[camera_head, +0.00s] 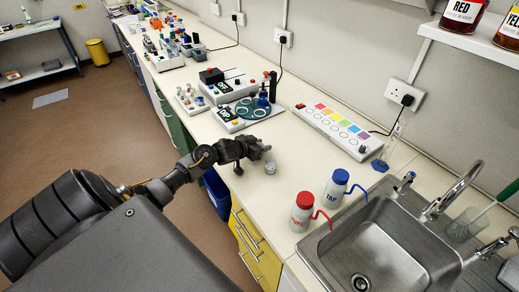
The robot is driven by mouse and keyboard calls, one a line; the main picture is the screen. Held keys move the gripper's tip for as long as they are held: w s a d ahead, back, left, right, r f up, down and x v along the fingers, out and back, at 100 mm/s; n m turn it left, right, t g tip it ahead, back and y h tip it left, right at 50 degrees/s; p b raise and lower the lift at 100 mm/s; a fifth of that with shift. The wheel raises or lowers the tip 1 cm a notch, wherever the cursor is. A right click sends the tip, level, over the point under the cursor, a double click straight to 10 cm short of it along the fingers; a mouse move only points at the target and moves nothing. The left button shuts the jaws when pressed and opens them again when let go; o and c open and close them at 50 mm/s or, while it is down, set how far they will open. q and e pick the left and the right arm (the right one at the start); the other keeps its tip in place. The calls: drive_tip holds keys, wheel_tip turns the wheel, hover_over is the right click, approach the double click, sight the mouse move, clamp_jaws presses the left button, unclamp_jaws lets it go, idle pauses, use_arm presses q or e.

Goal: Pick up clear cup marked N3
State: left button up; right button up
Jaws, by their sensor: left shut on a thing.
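A small clear cup (270,167) is at the near part of the white bench, at the tip of my left gripper. Its marking is too small to read. My left gripper (263,156) reaches in from the left, low over the bench top, and is shut on the clear cup. The fingers partly hide the contact, and I cannot tell whether the cup touches the bench. My right gripper is not in view.
A red-capped bottle (304,211) and a blue-capped bottle (335,188) stand to the right, before the metal sink (395,240). A long white panel with coloured squares (338,128) lies behind. Devices and a small-bottle rack (192,99) stand farther left. The bench around the cup is clear.

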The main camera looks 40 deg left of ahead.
use_arm(q)
drive_tip(key=shift+r+b, duration=0.35)
drive_tip(key=shift+r, duration=0.25)
drive_tip(key=s+a+r+b, duration=0.2)
drive_tip(key=s+a+r, duration=0.4)
drive_tip(key=s+r, duration=0.5)
drive_tip(key=shift+s+a+r+b, duration=0.35)
drive_tip(key=shift+s+r, duration=0.05)
drive_tip(key=shift+s, duration=0.15)
